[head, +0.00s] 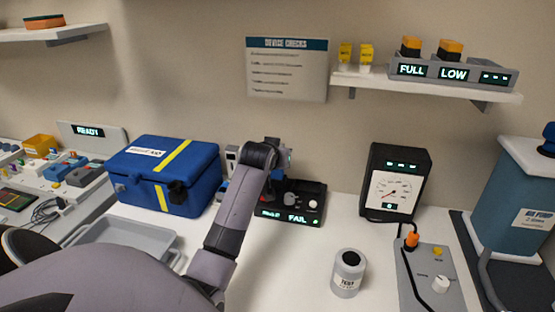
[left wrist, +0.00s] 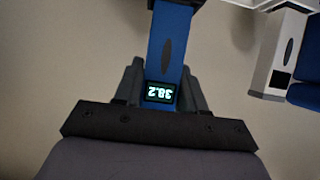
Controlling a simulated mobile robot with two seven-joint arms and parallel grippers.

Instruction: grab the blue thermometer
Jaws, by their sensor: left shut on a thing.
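The blue thermometer (left wrist: 172,45) shows in the left wrist view, with a lit display reading 38.2 that appears upside down. My left gripper (left wrist: 160,85) is shut on it, with dark fingers on both sides of the display end. The thermometer's far end runs out of the top of that view. In the head view my left gripper (head: 280,160) is above the back of the counter, by the black device reading FAIL (head: 290,202). My right gripper is not in view.
A blue case (head: 160,175) with a yellow stripe stands left of my arm. A gauge box (head: 396,180), a grey canister (head: 348,272) and a control panel (head: 432,270) stand to the right. A wall shelf (head: 425,87) is above. The counter between my arm and the canister is clear.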

